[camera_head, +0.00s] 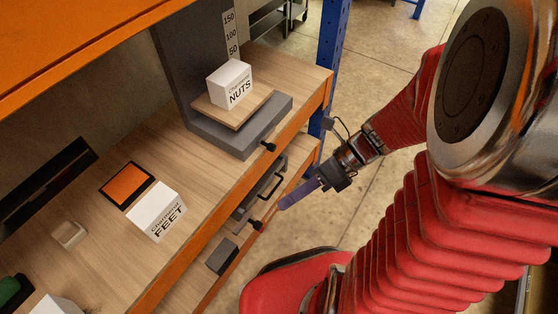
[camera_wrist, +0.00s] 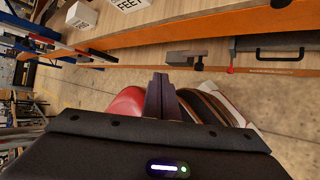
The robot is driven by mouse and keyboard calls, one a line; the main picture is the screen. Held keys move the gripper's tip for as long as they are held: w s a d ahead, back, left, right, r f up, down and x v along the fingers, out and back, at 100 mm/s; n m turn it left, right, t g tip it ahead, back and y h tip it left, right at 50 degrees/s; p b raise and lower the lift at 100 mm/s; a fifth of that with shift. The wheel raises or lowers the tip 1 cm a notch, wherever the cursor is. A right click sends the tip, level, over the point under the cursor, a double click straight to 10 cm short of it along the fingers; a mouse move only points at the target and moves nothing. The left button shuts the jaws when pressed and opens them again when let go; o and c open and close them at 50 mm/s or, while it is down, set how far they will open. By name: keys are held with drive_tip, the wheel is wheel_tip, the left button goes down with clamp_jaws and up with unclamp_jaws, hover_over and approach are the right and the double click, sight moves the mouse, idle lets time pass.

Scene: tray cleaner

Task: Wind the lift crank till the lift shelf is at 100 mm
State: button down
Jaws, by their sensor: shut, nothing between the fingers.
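In the head view the lift (camera_head: 195,70) is a dark grey upright with a 50-100-150 scale (camera_head: 231,35). Its wooden lift shelf (camera_head: 213,110) sits low, just above the grey base and below the 50 mark. A white box marked NUTS (camera_head: 231,84) stands on the shelf. A short crank with a black knob (camera_head: 268,147) sticks out of the base's front. My gripper (camera_head: 284,205) is shut and empty, in front of the bench, below and apart from the crank.
Below the bench top are a grey drawer with a black handle (camera_head: 279,187) and another black knob (camera_head: 255,225). A white FEET box (camera_head: 157,212) and an orange pad (camera_head: 128,185) lie left on the bench. A blue post (camera_head: 331,50) stands at its right end.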

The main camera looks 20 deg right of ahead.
wheel_tip(320, 180, up, 14)
drive_tip(key=w+d+n+t+h, duration=0.2)
drive_tip(key=n+t+h, duration=0.3)
drive_tip(key=n, duration=2.4)
drive_tip(key=h, duration=0.4)
drive_tip(key=shift+d+r+n+t+h, duration=0.2)
drive_tip(key=shift+d+n+t+h, duration=0.1)
drive_tip(key=shift+d+t, duration=0.1)
